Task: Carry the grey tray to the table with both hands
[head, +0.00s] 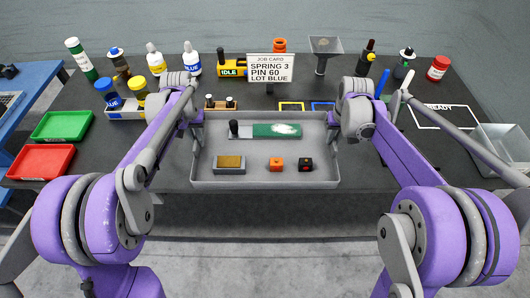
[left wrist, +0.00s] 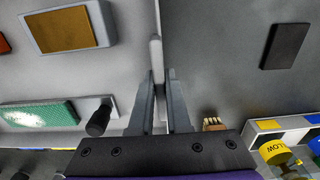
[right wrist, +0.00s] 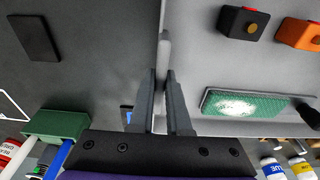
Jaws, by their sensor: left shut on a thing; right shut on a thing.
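The grey tray (head: 265,184) is level in the middle of the head view, over the front part of the dark table (head: 370,165). I cannot tell whether it touches the tabletop. It carries a green card brush (head: 275,131) with a black handle, a grey block with a brown pad (head: 230,163), an orange block (head: 276,164) and a black block (head: 305,165). My left gripper (left wrist: 160,82) is shut on the tray's left wall. My right gripper (right wrist: 163,80) is shut on its right wall.
Green (head: 62,126) and red (head: 41,162) trays lie at the left, a clear bin (head: 500,147) at the right. A job card sign (head: 270,69), bottles and a funnel stand (head: 325,47) line the back.

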